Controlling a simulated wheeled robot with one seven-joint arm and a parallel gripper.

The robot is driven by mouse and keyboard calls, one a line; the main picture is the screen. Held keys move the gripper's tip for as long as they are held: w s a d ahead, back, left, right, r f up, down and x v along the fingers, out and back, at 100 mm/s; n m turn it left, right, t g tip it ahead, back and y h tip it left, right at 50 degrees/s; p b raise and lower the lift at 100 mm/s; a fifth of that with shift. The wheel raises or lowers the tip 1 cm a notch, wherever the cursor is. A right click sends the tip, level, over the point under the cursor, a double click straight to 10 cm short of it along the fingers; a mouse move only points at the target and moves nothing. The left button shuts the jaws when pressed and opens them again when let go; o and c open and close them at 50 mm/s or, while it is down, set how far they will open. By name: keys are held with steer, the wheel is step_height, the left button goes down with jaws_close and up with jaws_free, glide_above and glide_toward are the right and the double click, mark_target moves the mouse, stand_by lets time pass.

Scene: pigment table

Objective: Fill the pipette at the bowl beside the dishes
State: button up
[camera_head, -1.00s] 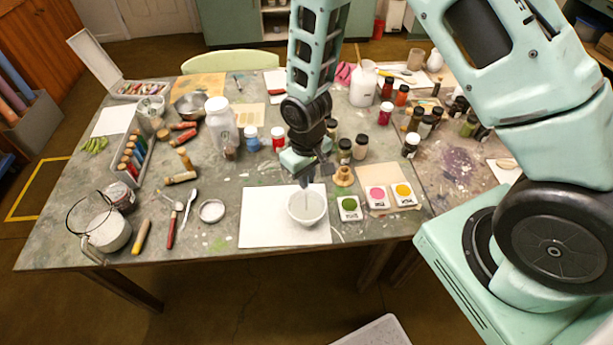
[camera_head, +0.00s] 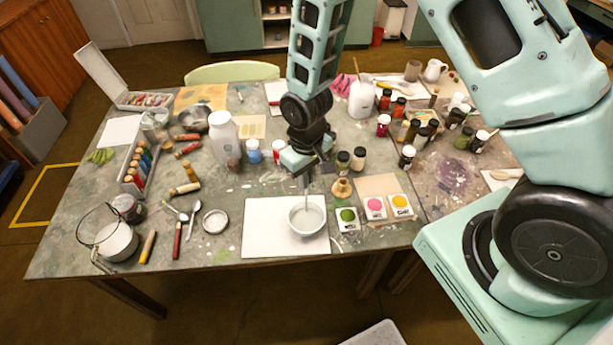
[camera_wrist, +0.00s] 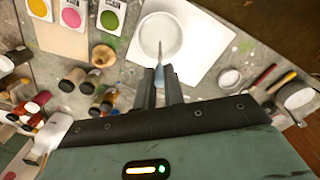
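The white bowl (camera_head: 295,226) stands on a white sheet (camera_head: 262,232); the wrist view also shows the bowl (camera_wrist: 143,42). My gripper (camera_head: 308,182) is above the bowl, pointing down. In the wrist view its two dark fingers (camera_wrist: 160,76) are closed around the pipette (camera_wrist: 161,72), a thin piece with a bluish upper part. The pipette's pale stem reaches into the bowl's outline. I cannot tell how deep its tip is or whether it holds liquid. The dishes, green (camera_head: 347,215), pink (camera_head: 375,205) and yellow (camera_head: 400,203), stand right of the bowl.
A wooden-coloured stopper-like piece (camera_head: 342,188) and dark-capped jars (camera_head: 358,160) stand close to the gripper's right. A white bottle (camera_head: 222,140) is at left. A metal lid (camera_head: 215,221) and tools lie left of the sheet. The left part of the sheet is bare.

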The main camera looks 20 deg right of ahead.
steer(key=shift+r+p, duration=1.1)
steer(key=shift+r, duration=0.55)
